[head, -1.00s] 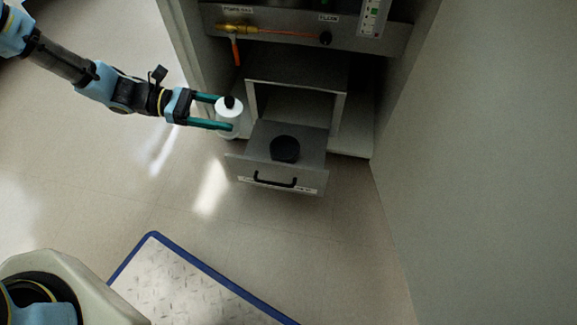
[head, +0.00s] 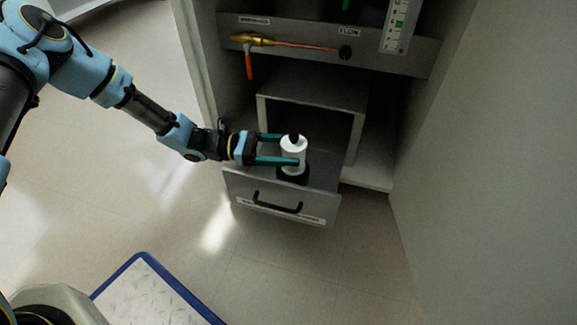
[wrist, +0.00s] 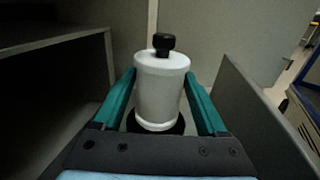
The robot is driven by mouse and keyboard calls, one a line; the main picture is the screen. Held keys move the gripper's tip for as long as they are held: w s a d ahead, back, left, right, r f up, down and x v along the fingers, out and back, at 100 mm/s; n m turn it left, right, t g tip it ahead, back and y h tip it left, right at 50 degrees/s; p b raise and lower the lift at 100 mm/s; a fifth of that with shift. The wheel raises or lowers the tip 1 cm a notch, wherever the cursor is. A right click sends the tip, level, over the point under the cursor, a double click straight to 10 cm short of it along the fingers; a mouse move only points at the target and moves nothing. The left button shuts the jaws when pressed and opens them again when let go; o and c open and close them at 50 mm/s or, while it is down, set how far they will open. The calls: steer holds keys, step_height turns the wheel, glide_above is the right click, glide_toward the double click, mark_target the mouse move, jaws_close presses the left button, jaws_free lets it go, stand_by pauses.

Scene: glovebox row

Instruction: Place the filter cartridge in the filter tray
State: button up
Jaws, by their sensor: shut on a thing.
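The filter cartridge (head: 293,151) is a white cylinder with a black knob on top. My gripper (head: 290,150) is shut on it from the left, with teal fingers on both sides, and it stands upright. The wrist view also shows the cartridge (wrist: 161,92) between the fingers. The filter tray (head: 246,184) is the open grey drawer with a black handle. A round black seat (head: 292,178) in the tray lies directly under the cartridge and is partly hidden by it. I cannot tell whether the cartridge's base touches the seat.
A grey housing (head: 312,96) stands open behind the tray. A cabinet wall (head: 480,170) closes off the right. A blue-edged mat (head: 150,292) lies on open floor at front left.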

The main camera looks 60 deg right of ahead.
step_height(320, 180, down, 4)
steer(key=shift+f+b, duration=0.1)
steer(key=shift+b, duration=0.75)
steer(key=shift+f, duration=0.2)
steer(key=o, duration=1.5)
steer(key=shift+r, duration=0.1)
steer(key=shift+w+r, duration=0.1)
steer(key=shift+r, duration=0.15)
steer(key=p+v, duration=0.3)
steer(key=v, duration=0.9)
steer(key=shift+f+p, duration=0.1)
steer(key=shift+p, duration=0.2)
